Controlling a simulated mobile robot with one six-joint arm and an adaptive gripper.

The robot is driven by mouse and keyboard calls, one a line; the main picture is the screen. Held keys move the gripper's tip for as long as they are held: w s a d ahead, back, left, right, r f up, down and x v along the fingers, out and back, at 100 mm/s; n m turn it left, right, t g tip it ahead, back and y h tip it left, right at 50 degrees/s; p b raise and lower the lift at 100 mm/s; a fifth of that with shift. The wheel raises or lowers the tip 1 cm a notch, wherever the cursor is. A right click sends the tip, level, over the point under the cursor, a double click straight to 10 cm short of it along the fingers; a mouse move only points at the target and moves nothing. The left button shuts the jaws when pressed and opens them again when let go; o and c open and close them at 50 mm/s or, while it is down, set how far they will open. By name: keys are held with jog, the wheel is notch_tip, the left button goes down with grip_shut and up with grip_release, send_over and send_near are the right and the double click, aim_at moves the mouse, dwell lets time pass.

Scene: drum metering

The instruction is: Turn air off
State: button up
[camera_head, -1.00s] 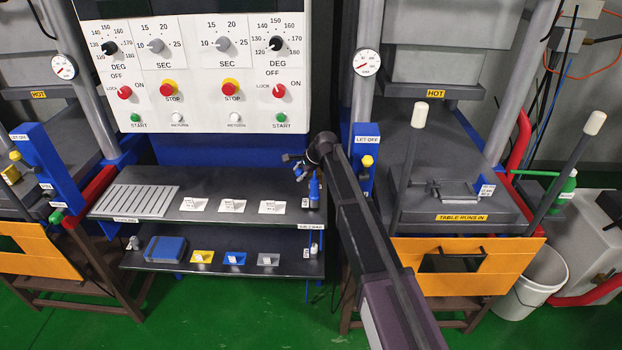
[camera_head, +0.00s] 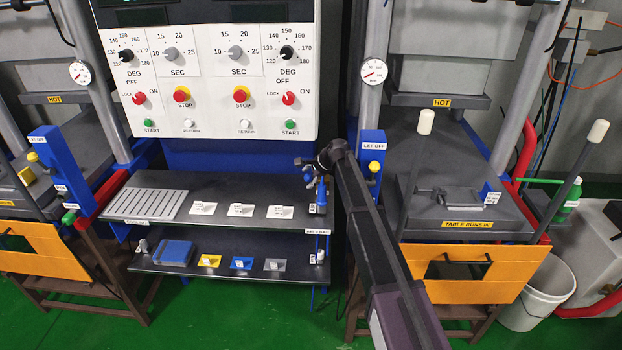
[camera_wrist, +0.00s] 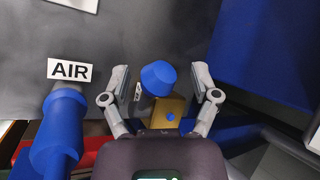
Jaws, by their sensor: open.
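A white AIR label (camera_wrist: 70,69) lies on the dark shelf in the wrist view, with a blue cylindrical part (camera_wrist: 60,130) beside it at the lower left. A blue knob-like cap (camera_wrist: 158,78) shows between the fingers of my gripper (camera_wrist: 160,72). In the head view my gripper (camera_head: 311,170) is over the right end of the upper shelf (camera_head: 225,185), above a slim blue fitting (camera_head: 321,190). My gripper partly hides that fitting.
A control panel (camera_head: 210,70) with dials and red and green buttons stands behind the shelf. A blue LET OFF post (camera_head: 371,160) with a yellow knob stands close right of my arm. Presses flank both sides. A blue box (camera_head: 172,253) and small coloured holders sit on the lower shelf.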

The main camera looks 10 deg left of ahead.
jog(key=shift+c, duration=0.2)
